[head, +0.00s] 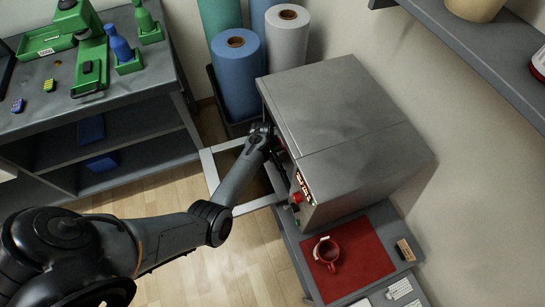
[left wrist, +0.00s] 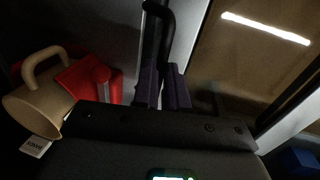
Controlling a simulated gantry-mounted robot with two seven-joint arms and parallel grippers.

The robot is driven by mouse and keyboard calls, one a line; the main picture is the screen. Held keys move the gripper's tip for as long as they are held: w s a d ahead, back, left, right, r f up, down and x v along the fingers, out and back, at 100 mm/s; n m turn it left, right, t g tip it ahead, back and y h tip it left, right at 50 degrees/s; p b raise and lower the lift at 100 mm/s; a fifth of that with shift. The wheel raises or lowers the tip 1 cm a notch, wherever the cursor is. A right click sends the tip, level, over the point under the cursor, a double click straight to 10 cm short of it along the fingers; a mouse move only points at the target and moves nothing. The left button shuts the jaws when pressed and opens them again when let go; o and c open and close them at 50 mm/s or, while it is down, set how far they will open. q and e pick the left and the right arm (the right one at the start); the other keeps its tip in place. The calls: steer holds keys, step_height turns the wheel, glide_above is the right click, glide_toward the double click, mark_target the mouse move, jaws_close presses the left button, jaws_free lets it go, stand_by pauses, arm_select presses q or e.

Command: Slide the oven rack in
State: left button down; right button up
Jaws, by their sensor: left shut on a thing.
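The oven is a grey metal box (head: 335,115) on the bench at the right, with its front facing left. A light grey frame with a brown, see-through pane (head: 208,172) sticks out from its front, like an opened door. My left gripper (head: 272,148) is at the oven front; in the left wrist view its fingers (left wrist: 165,88) are shut on a dark, curved bar (left wrist: 163,22), apparently the rack handle. A tan mug (left wrist: 40,95) and a red piece (left wrist: 92,78) lie left of the fingers. The rack itself is mostly hidden. My right gripper is not seen.
Blue and white rolls (head: 237,75) stand behind the door. A grey workbench (head: 40,125) with green tools is at the left. The floor between is clear.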

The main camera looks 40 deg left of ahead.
arm_select(q)
steer(key=c, duration=1.2)
jaws_free()
steer(key=shift+a, duration=0.1)
steer(key=shift+o, duration=0.2)
step_height(320, 180, up, 11)
steer(key=s+p, duration=0.1)
steer(key=s, duration=0.1)
steer(key=shift+a+f, duration=0.2)
steer(key=shift+a, duration=0.2)
steer(key=shift+c, duration=0.3)
